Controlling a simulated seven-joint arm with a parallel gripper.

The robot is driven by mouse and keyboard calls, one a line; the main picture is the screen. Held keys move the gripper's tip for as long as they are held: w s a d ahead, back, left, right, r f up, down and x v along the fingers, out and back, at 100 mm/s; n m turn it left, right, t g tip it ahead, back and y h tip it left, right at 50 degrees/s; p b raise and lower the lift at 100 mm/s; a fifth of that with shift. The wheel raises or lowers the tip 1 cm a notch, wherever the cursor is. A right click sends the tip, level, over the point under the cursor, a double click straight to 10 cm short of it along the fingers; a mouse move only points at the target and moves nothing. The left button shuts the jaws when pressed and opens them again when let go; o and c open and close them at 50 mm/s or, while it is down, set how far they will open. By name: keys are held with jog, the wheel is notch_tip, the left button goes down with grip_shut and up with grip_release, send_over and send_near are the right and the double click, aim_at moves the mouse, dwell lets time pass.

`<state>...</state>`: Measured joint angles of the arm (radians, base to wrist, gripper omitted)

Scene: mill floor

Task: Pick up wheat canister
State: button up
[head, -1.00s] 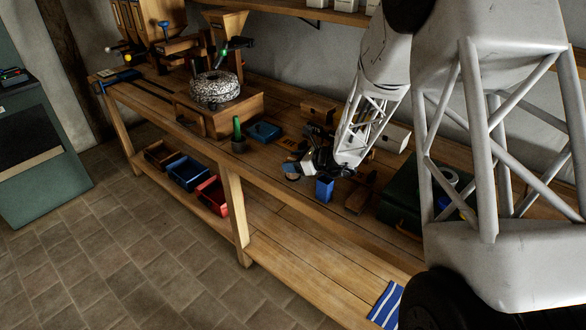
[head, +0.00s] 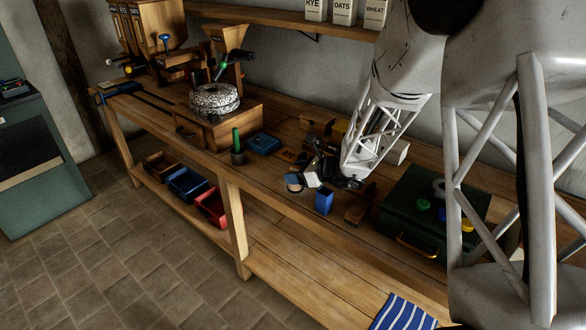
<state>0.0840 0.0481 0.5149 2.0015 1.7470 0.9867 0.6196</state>
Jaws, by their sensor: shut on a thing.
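The wheat canister (head: 376,13) is a white container lettered WHEAT. It stands on the wall shelf at the top, at the right end of the labelled row, partly cut off by the frame. My gripper (head: 317,174) is low over the workbench, well below and to the left of that canister. It is dark and small in view. Its jaws appear shut on a small white object (head: 312,180), just behind a blue open-topped box (head: 324,201). The fingertips are partly hidden, and I cannot tell whether the white object touches the bench.
The shelf (head: 270,16) also holds an OATS container (head: 344,12) and a RYE container (head: 315,10). On the bench (head: 275,193) are a green case (head: 415,195), a millstone (head: 214,98) and a blue tray (head: 263,143). Striped cloth (head: 400,314) lies on the lower shelf.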

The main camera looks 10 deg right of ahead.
jog(key=s+d+r, duration=0.1)
jog(key=s, duration=1)
jog(key=shift+d, duration=0.2)
jog(key=shift+s, duration=0.1)
